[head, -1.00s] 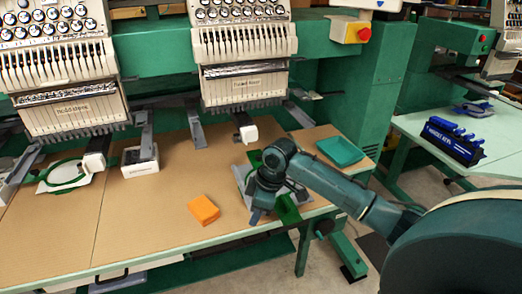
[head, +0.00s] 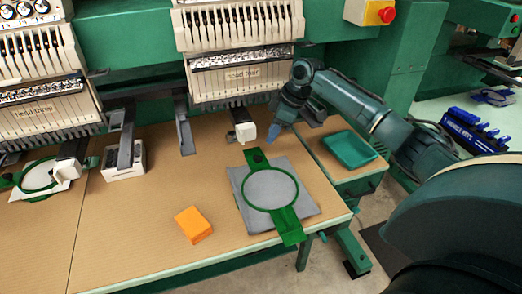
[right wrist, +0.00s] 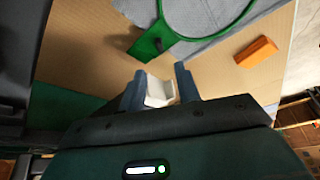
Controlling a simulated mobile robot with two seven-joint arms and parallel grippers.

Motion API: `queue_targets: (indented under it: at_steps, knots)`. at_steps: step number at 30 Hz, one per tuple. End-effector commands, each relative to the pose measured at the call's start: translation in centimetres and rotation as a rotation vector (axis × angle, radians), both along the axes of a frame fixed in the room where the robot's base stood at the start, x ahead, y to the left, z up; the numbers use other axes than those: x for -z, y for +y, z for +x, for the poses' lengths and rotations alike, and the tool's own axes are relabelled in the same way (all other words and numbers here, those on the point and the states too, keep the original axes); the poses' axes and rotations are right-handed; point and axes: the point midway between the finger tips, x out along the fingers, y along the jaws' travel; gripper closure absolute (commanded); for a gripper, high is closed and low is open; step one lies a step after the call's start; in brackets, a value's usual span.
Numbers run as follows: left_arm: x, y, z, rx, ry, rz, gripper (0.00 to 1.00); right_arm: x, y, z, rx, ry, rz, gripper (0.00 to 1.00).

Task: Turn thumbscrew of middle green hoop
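A green hoop (head: 270,207) lies on grey cloth (head: 309,200) on the table, with a green bracket at each end. A small dark knob (head: 257,157) sits on its far bracket; I cannot tell whether this is the thumbscrew. My right gripper (head: 272,135) is beyond the hoop, apart from it, near a white block (head: 243,132) under the machine head. In the right wrist view, the fingers (right wrist: 160,86) are spread, with a white piece between them; no grip shows. The hoop's ring (right wrist: 204,38) and bracket (right wrist: 144,45) are ahead. My left gripper is out of view.
An orange block (head: 193,225) lies left of the hoop. A teal tray (head: 350,149) stands to the right. Another green hoop (head: 38,176) is at far left. Machine heads (head: 240,75) hang over the table's back. The table front is mostly clear.

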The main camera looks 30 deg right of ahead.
Motion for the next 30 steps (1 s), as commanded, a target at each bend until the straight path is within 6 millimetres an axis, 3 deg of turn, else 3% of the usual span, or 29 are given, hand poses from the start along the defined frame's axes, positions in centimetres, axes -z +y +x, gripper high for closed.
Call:
queue_targets:
  at_steps: [6, 13, 26, 30]
  knots:
    - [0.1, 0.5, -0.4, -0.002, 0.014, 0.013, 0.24, 4.5, 1.4, 1.2, 0.000, 0.004, 0.001, 0.67]
    - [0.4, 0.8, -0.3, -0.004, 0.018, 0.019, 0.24, 7.8, 2.4, 2.2, 0.001, 0.002, 0.000, 0.67]
    - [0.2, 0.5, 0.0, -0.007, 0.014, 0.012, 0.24, 9.0, 2.7, 2.5, -0.001, 0.000, -0.002, 0.67]
    - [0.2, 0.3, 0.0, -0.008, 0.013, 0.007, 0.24, 9.0, 2.7, 2.5, 0.000, 0.000, -0.001, 0.76]
